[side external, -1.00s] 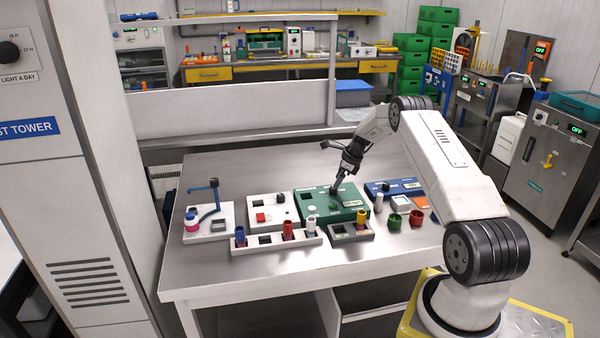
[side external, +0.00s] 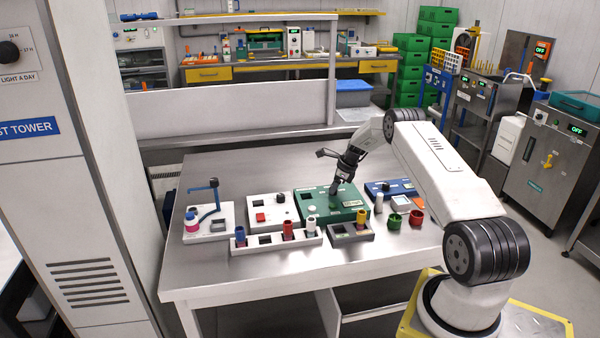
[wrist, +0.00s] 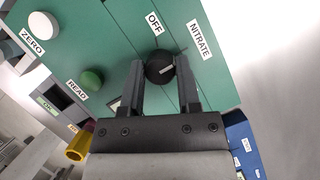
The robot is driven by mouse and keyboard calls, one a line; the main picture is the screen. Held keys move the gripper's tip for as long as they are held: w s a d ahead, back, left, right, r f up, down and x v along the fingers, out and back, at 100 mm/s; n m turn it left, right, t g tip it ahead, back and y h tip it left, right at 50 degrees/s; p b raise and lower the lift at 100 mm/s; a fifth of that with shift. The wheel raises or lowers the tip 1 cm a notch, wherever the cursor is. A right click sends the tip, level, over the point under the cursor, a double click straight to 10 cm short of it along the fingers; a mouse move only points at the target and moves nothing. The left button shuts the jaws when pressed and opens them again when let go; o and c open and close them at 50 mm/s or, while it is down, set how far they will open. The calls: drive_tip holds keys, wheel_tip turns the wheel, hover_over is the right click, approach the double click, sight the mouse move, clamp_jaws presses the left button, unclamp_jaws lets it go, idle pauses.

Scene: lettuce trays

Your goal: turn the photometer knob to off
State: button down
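The photometer is a green box (side external: 312,201) on the steel table, also filling much of the wrist view (wrist: 110,45). Its round black knob (wrist: 160,67) carries a short pale pointer line, aimed to the upper right in the wrist view. The OFF label (wrist: 153,22) and the NITRATE label (wrist: 199,39) lie just beyond the knob. My gripper (wrist: 160,62) points down over the box, also in the side view (side external: 335,191). Its two dark fingers stand on either side of the knob, very close to it. Whether they press on it cannot be told.
A white ZERO button (wrist: 43,24) and a green READ button (wrist: 92,79) are on the same panel. A grey holder with a yellow-capped vial (side external: 361,215) stands in front. A blue device (side external: 378,189) sits at right.

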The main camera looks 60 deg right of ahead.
drive_tip(key=shift+n, duration=0.3)
drive_tip(key=shift+d+n+g+y, duration=0.1)
drive_tip(key=shift+n+g+y, duration=0.3)
drive_tip(key=shift+n, duration=0.8)
drive_tip(key=shift+n+g+y, duration=0.2)
drive_tip(key=shift+n+y, duration=0.3)
drive_tip(key=shift+n, duration=1.2)
drive_tip(key=shift+c, duration=1.6)
unclamp_jaws()
drive_tip(key=shift+r, duration=0.1)
drive_tip(key=v, duration=0.7)
drive_tip(key=shift+r, duration=0.3)
drive_tip(key=shift+d, duration=0.15)
